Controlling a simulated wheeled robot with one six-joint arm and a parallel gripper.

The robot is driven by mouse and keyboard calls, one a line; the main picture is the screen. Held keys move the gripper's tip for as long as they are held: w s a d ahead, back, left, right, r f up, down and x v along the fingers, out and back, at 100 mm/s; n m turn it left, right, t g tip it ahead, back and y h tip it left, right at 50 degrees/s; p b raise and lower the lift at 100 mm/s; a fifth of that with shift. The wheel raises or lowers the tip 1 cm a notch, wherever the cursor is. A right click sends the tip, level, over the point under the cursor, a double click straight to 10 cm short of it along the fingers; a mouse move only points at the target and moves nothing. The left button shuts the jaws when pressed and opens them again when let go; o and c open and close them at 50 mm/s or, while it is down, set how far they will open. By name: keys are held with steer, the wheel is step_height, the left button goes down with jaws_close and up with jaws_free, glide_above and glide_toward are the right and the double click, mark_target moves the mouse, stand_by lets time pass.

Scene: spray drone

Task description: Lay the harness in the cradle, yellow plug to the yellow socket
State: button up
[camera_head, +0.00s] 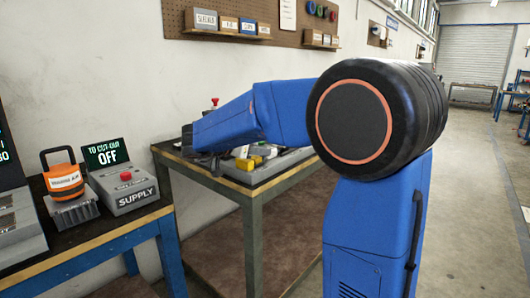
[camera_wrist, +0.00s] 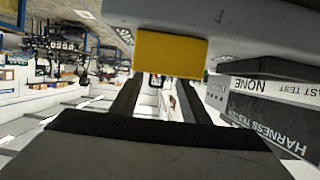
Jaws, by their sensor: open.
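In the wrist view a yellow block (camera_wrist: 170,55) sits at the edge of a grey body (camera_wrist: 235,22), just beyond my gripper (camera_wrist: 158,82). I cannot tell whether this block is the plug or the socket. The two dark fingers are apart, and I see nothing held between them. In the head view, yellow parts (camera_head: 246,163) show among grey equipment on the middle bench (camera_head: 262,186), below my blue arm. My arm hides part of that bench, and my fingers cannot be made out there. No harness cable or cradle can be told apart clearly.
A grey tester (camera_wrist: 265,110) lettered "HARNESS TEST" and "NONE" is at the right of the wrist view.

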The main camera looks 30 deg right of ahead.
steer(key=v, duration=0.5)
steer(key=shift+w+r, duration=0.1)
steer(key=w+a+r+n+t+y, duration=0.2)
steer(key=a+r+n+t+y, duration=0.3)
steer(key=r+t, duration=0.4)
steer(key=s+a+f+n+t+y, duration=0.2)
steer(key=s+a+f+n+y, duration=0.3)
steer(key=s+a+n+y, duration=0.3)
steer(key=s+a+f+n+g+y, duration=0.1)
steer(key=s+f+n+g+y, duration=0.15)
steer(key=s+f+g, duration=0.75)
steer(key=s+d+f+h, duration=0.1)
steer(key=s+d+f, duration=0.2)
steer(key=s+f, duration=0.4)
steer(key=s+d+f+m+g+h, duration=0.1)
steer(key=s+d+f, duration=0.2)
steer(key=s+f, duration=0.4)
steer(key=s, duration=0.6)
steer(key=shift+r+m, duration=0.1)
steer(key=shift+m, duration=0.15)
steer(key=shift+c, duration=0.7)
